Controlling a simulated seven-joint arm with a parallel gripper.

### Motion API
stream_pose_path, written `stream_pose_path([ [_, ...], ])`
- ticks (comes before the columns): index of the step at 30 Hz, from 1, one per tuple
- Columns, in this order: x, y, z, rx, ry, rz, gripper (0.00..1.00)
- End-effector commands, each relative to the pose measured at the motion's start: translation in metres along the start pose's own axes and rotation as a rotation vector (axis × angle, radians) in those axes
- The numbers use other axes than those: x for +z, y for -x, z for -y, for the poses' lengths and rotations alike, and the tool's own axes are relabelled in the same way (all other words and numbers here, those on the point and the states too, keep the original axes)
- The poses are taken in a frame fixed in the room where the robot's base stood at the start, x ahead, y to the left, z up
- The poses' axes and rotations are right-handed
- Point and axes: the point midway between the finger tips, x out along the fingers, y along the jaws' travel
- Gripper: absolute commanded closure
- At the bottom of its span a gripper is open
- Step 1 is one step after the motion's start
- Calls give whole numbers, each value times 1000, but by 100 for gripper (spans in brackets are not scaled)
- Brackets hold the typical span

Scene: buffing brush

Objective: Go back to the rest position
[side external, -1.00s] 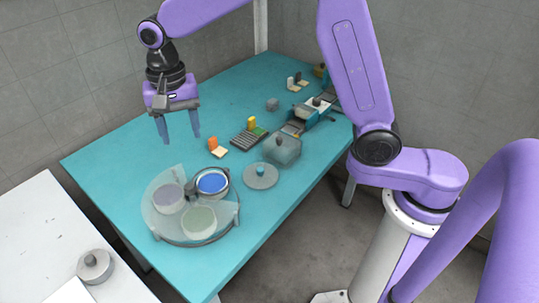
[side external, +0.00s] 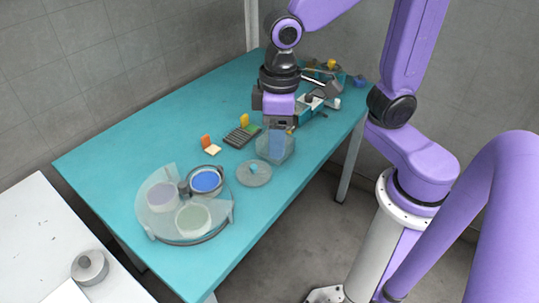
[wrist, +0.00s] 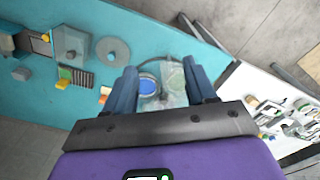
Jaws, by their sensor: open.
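My gripper (side external: 278,148) is in the right part of the side view, pointing down over the teal table (side external: 130,135). Its blue-grey fingers overlap a translucent grey box (side external: 262,147) in that view; I cannot tell how high above it they are. In the wrist view, the two fingers of my gripper (wrist: 160,80) stand apart with nothing held between them. No brush can be made out clearly.
A round clear tray (side external: 144,208) with several dishes, one of them blue (side external: 206,180), stands near the table's front. A grey disc (side external: 253,174), an orange block (side external: 206,141) and a dark ribbed rack (side external: 240,137) lie nearby. The table's left side is clear.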

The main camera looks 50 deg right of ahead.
Motion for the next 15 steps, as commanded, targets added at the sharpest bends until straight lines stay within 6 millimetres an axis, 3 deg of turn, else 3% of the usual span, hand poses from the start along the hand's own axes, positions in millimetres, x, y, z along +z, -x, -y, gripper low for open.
stream_pose_path([
  [9,87,-8,-4,-5,349,-4,44],
  [15,120,-13,-5,-6,487,-6,44],
])
